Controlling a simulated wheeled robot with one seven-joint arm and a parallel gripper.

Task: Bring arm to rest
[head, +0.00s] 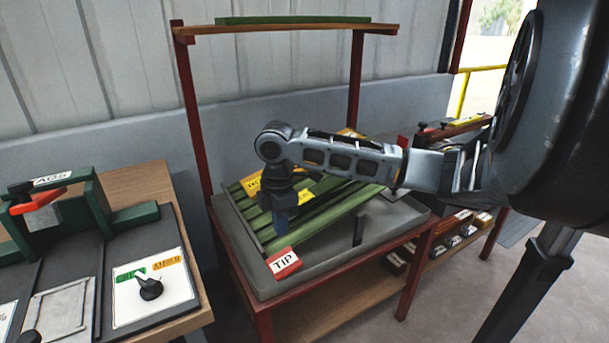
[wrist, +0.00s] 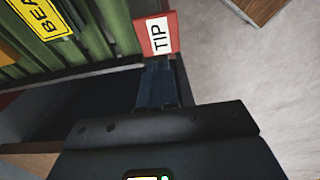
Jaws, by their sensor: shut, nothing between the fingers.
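My arm reaches in from the right in the head view, over a grey-topped table (head: 262,285) with red legs. My gripper (head: 284,222) points down above a green slatted rack on that table, behind the red TIP tag (head: 284,263). In the wrist view my gripper (wrist: 157,68) shows its dark blue fingers together, with nothing visible between them. Their tips show close to the red TIP tag (wrist: 160,35); I cannot tell whether they touch it. The green rack (head: 335,220) carries yellow labels and is partly hidden by my arm.
A wooden bench with a dark panel (head: 60,265) and a black knob (head: 150,287) stands at left. A wooden shelf (head: 290,30) spans red posts above the table. A lower shelf holds several small boxes (head: 468,230) at right. Bare floor (head: 450,285) lies in front at right.

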